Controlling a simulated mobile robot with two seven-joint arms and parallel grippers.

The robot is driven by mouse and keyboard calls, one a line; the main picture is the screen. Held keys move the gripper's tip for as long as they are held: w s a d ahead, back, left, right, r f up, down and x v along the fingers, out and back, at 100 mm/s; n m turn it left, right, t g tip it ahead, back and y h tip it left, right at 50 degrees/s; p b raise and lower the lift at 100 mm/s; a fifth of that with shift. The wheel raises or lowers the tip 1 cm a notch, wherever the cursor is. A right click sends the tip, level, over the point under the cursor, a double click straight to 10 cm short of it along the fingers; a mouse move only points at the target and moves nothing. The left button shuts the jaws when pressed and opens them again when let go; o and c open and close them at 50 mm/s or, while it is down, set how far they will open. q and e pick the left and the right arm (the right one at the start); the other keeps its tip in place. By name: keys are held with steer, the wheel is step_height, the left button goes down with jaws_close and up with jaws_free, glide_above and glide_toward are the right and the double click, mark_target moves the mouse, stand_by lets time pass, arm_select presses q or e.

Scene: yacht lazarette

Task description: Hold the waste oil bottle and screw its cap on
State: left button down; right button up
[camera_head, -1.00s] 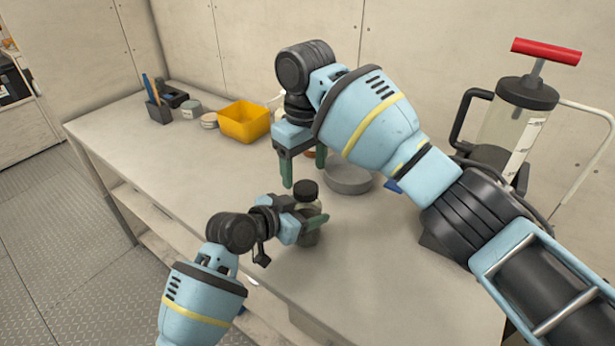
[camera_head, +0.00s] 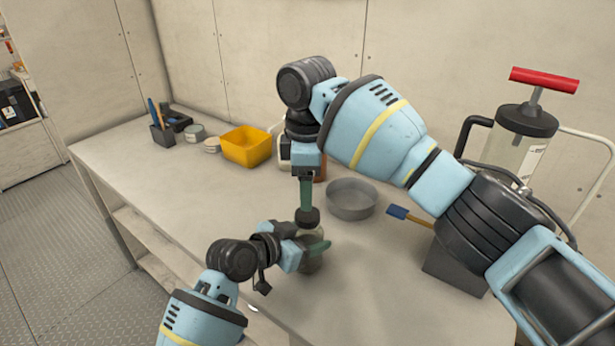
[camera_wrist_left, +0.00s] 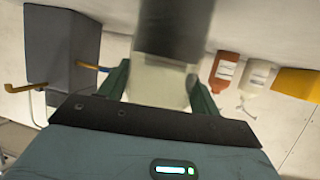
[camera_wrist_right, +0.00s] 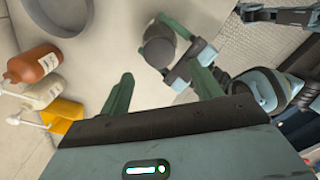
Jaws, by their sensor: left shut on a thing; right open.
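The waste oil bottle (camera_head: 312,264) stands upright near the front edge of the worktop, clear with dark contents. A black cap (camera_head: 308,217) sits on its top; I cannot tell how tightly. My left gripper (camera_head: 310,248) is shut around the bottle's body; its fingers flank the bottle (camera_wrist_left: 157,84) in the left wrist view.
A grey round dish (camera_head: 352,199) and a blue-headed brush (camera_head: 398,212) lie behind the bottle. A grey box (camera_head: 455,270) and a red-handled pump container (camera_head: 522,120) stand at right. A yellow bin (camera_head: 250,155) is at back left. The worktop right of the bottle is clear.

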mark_target(308, 213)
steer(key=n, duration=0.3)
steer(key=r+n, duration=0.1)
steer(key=n, duration=0.2)
steer(key=shift+d+r+n, duration=0.1)
steer(key=shift+n, duration=0.2)
steer(key=shift+w, duration=0.1)
steer(key=shift+f, duration=4.05)
steer(key=shift+c, duration=0.3)
steer(key=c, duration=0.9)
steer(key=m, duration=0.5)
steer(key=shift+c, duration=0.2)
steer(key=m, duration=0.5)
